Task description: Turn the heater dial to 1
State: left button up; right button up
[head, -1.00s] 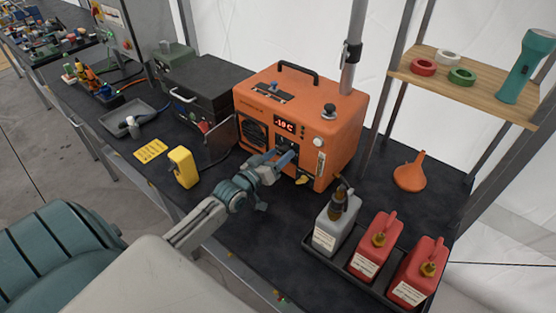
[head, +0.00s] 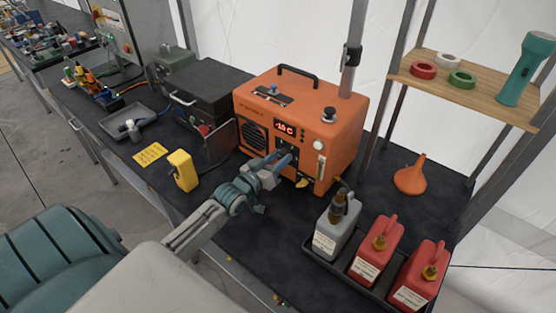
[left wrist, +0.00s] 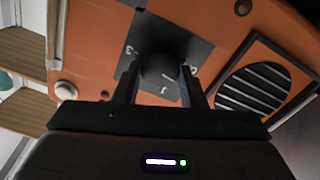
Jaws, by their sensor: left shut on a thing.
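The orange heater (head: 322,131) stands on the dark workbench, with a lit red display (head: 285,128) on its front. My left gripper (head: 279,161) is at the heater's front, below the display. In the left wrist view its two fingers (left wrist: 160,85) are closed on the dark dial (left wrist: 158,66), which sits on a dark plate (left wrist: 195,52) with pale marks. The fingers and shadow hide much of the dial, so its setting cannot be read. My right gripper is not in view.
A yellow device (head: 183,170) stands left of my left arm. A grey jug (head: 333,235) and red cans (head: 376,248) stand in a black tray to the right. An orange funnel (head: 410,176) is behind them. A black case (head: 208,92) is left of the heater.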

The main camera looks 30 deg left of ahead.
pick_arm(q)
jog(key=m+b, duration=0.2)
jog(key=m, duration=0.2)
jog(key=shift+f, duration=0.1)
jog(key=m+b, duration=0.2)
jog(key=m, duration=0.1)
jog(key=shift+d+m, duration=0.1)
jog(key=shift+m, duration=0.3)
jog(key=shift+m+b, duration=0.6)
jog(key=shift+m, duration=0.5)
jog(key=o, duration=1)
